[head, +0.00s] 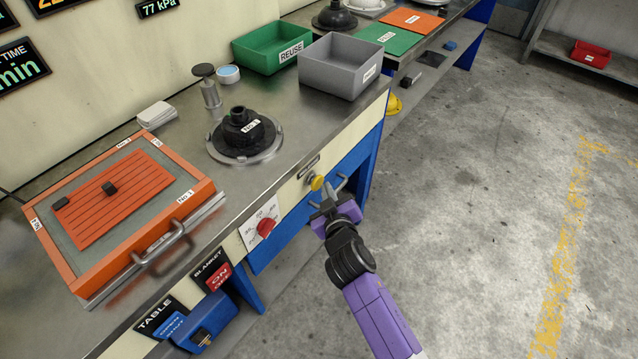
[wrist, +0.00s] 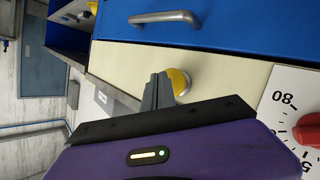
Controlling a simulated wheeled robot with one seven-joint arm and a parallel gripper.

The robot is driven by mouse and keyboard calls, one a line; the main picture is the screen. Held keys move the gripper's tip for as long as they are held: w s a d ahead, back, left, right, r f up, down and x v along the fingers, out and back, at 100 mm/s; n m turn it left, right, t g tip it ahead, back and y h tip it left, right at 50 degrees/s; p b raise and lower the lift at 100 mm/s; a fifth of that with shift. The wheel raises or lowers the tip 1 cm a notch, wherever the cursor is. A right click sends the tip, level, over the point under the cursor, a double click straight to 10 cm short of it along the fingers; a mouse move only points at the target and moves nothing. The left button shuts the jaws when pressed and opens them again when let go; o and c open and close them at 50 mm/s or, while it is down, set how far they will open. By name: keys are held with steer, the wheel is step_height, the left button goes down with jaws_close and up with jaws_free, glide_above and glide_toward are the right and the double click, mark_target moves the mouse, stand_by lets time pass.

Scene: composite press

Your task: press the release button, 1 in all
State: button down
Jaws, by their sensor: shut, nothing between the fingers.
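The yellow round button (head: 316,183) sits on the cream front panel of the bench, under a small label plate too small to read. It also shows in the wrist view (wrist: 181,82), on a pale round base. My gripper (head: 327,191) is just in front of it, to its lower right in the head view. In the wrist view my fingers (wrist: 160,80) are together and empty, with their tips overlapping the button's left edge. I cannot tell whether they touch it.
A red knob (head: 265,227) on a white dial plate is left of the button. A blue drawer with a metal handle (wrist: 164,18) is close by. An orange framed table (head: 55,260) and a black round part (head: 245,130) are on the bench. Open floor lies right.

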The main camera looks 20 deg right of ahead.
steer(key=shift+w+a+b, duration=0.4)
steer(key=shift+w, duration=0.05)
stand_by(0.7)
steer(key=shift+s+d, duration=0.1)
steer(key=shift+s+d+p, duration=0.5)
steer(key=shift+s, duration=0.2)
steer(key=shift+s+d+p, duration=0.65)
steer(key=shift+s+d, duration=0.1)
steer(key=shift+s, duration=0.3)
steer(key=shift+s+d+p, duration=0.65)
steer(key=shift+s+d, duration=0.1)
steer(key=shift+s, duration=0.25)
